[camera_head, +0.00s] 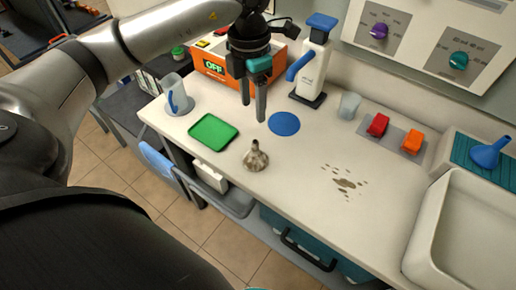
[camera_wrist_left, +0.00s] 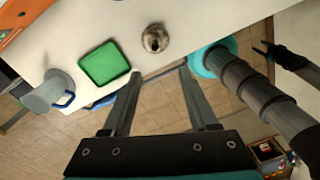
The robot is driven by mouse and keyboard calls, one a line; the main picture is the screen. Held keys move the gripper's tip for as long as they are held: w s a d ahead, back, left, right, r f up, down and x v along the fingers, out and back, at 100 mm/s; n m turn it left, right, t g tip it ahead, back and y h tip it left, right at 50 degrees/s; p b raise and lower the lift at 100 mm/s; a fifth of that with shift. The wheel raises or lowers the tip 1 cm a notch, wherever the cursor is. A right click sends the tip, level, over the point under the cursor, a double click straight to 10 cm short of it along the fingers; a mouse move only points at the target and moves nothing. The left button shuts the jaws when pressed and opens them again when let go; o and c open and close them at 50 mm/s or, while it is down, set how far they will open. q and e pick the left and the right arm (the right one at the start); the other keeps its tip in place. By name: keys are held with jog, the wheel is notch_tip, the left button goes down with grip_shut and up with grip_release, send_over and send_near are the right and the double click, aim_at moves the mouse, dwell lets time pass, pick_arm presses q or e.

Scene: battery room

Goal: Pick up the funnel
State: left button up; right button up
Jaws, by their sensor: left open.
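A blue funnel (camera_head: 490,152) lies at the far right of the head view, on a teal ribbed surface beside the sink. My left gripper (camera_head: 253,110) points down over the back middle of the counter, open and empty, far to the left of the funnel. Its two spread fingers (camera_wrist_left: 160,74) also show in the left wrist view, with nothing between them. The funnel is not seen in the left wrist view. My right gripper is not seen in the head view.
A grey-beige narrow-necked object (camera_head: 256,158), green tray (camera_head: 213,132), blue disc (camera_head: 284,124) and clear jug (camera_head: 178,97) sit on the counter. A blue-topped pump bottle (camera_head: 314,65) stands behind. Brown spots (camera_head: 344,183) mark the otherwise open counter before the white sink (camera_head: 430,225).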

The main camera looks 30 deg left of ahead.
pick_arm(q)
send_near(255, 142)
jog(key=f, duration=0.2)
jog(key=s+f, duration=0.1)
jog(key=f, duration=0.2)
jog(key=shift+d+f, duration=0.1)
jog(key=shift+d, duration=0.1)
jog(key=shift+w+a+f, duration=0.1)
jog(key=shift+w+f, duration=0.15)
jog(key=shift+f, duration=1.1)
jog(key=shift+w+f, duration=0.2)
jog(key=shift+f, duration=1.2)
grip_shut()
